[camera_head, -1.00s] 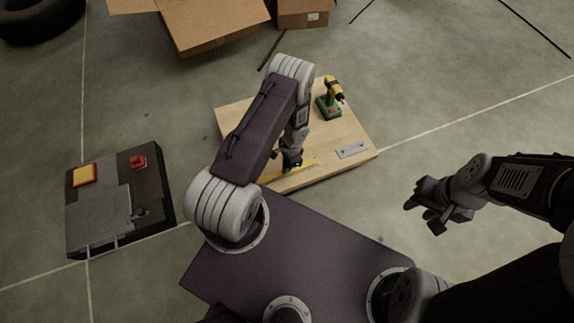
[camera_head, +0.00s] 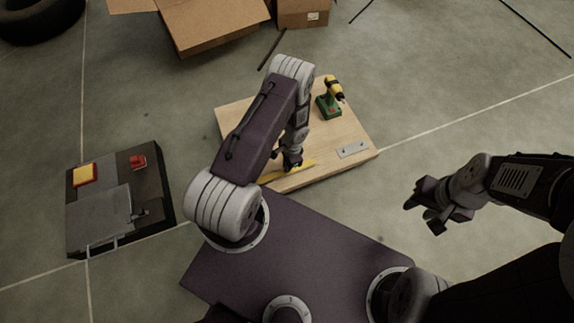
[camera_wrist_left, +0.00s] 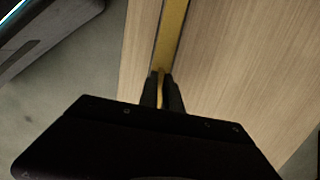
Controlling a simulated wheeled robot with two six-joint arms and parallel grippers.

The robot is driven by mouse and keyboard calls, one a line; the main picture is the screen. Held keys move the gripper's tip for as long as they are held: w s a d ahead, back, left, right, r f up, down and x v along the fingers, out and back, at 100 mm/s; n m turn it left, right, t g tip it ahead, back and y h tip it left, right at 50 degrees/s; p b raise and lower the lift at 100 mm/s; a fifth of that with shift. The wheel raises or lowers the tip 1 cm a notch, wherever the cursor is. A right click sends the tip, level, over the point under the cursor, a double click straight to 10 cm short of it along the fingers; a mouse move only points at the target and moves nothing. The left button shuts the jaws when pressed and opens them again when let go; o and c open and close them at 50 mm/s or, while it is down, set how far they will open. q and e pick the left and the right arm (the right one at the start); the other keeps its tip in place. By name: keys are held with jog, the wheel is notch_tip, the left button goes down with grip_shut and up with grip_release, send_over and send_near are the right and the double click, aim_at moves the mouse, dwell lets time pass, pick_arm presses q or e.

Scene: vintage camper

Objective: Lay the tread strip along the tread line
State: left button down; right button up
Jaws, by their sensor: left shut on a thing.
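A narrow yellow strip (camera_head: 303,165) lies at the near edge of the wooden board (camera_head: 236,113). In the left wrist view the yellow band (camera_wrist_left: 173,35) runs away from my fingers over the wood grain, with a thin darker band beside it. My left gripper (camera_head: 293,168) is low over the board. Its fingers (camera_wrist_left: 160,90) are shut on a yellow piece, which looks like the tread strip. I cannot separate strip from tread line, nor tell whether the held piece touches the wood. My right gripper (camera_head: 422,210) hangs empty over the floor at the right, fingers apart.
A yellow drill on a green base (camera_head: 328,106) and a grey metal plate (camera_head: 353,149) sit on the board. A dark case with red and yellow parts (camera_head: 120,200) stands left. Cardboard boxes (camera_head: 215,25) and a tire (camera_head: 40,18) are behind. Floor right of the board is clear.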

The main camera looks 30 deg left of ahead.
pick_arm(q)
jog(key=shift+f+b, duration=0.3)
jog(key=shift+f, duration=0.15)
jog(key=c, duration=1.5)
grip_release()
jog(key=shift+o, duration=0.2)
jog(key=r+p, duration=0.2)
jog(key=r, duration=0.1)
jog(key=r+p, duration=0.2)
jog(key=r, duration=0.1)
jog(key=r+p, duration=0.2)
jog(key=r, duration=0.1)
jog(key=shift+w+d, duration=0.35)
jog(key=shift+w, duration=0.05)
